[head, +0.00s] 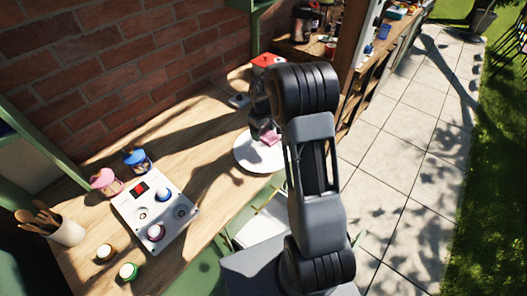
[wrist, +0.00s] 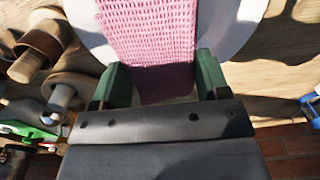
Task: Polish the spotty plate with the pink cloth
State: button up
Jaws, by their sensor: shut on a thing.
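The white plate (head: 258,158) lies on the wooden table near its front edge, partly hidden by my arm in the head view. The pink cloth (head: 271,138) is over the plate. My gripper (head: 262,132) is above the plate, partly hidden behind my arm. In the wrist view the green fingers of my gripper (wrist: 162,78) are shut on the pink knitted cloth (wrist: 150,32), which stretches out over the middle of the plate (wrist: 240,24). I cannot make out spots on the plate. Whether the cloth touches it is hard to tell.
A pot of wooden utensils (head: 64,230) is at the far left. A red box (head: 266,62) stands behind my gripper.

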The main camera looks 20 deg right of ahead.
aim_at(263, 148)
jog(key=shift+f+b, duration=2.25)
jog(key=shift+f, duration=1.15)
jog(key=o, duration=0.8)
jog(key=shift+r, duration=0.15)
notch_tip(263, 148, up, 14)
jog(key=shift+f+b, duration=0.2)
jog(key=shift+b, duration=0.2)
